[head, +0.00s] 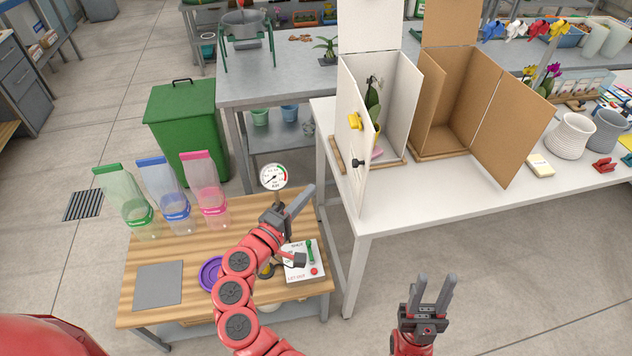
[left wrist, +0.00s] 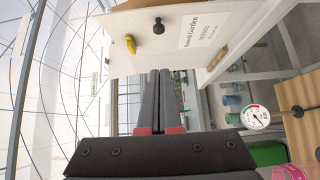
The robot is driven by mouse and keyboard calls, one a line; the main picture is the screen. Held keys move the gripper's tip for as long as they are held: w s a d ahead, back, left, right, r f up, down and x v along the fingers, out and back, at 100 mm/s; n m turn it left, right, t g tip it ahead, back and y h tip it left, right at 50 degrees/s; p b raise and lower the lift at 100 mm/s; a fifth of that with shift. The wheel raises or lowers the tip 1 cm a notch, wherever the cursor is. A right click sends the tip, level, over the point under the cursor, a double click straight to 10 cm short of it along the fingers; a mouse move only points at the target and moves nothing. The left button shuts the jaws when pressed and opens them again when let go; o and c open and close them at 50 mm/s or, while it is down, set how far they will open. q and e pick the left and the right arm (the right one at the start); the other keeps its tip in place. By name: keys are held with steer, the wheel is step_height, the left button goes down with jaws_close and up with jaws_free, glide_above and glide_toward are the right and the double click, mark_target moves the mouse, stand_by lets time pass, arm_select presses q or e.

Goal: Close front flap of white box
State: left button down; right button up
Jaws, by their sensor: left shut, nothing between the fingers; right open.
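The white box (head: 402,105) stands on the white table with its top panel (head: 370,22) raised. Its front flap (head: 347,140) stands swung open at the left, bearing a black knob (head: 358,162) and a yellow piece (head: 354,121). A plant (head: 372,97) shows inside the box. In the left wrist view the flap's labelled face (left wrist: 190,40) hangs beyond my fingertips. My left gripper (head: 297,203) is shut and empty, left of and below the flap, apart from it. Its closed fingers also show in the left wrist view (left wrist: 159,75). My right gripper (head: 432,292) is open and empty, low in front of the table.
A brown box (head: 515,130) stands open right of the white one. A green bin (head: 190,125) stands behind.

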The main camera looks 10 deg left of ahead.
arm_select(q)
steer(key=s+d+p+x, duration=0.1)
steer(key=p+x, duration=0.3)
steer(key=x, duration=0.7)
steer(key=shift+d+p, duration=0.4)
steer(key=shift+d, duration=0.4)
steer(key=shift+f, duration=0.1)
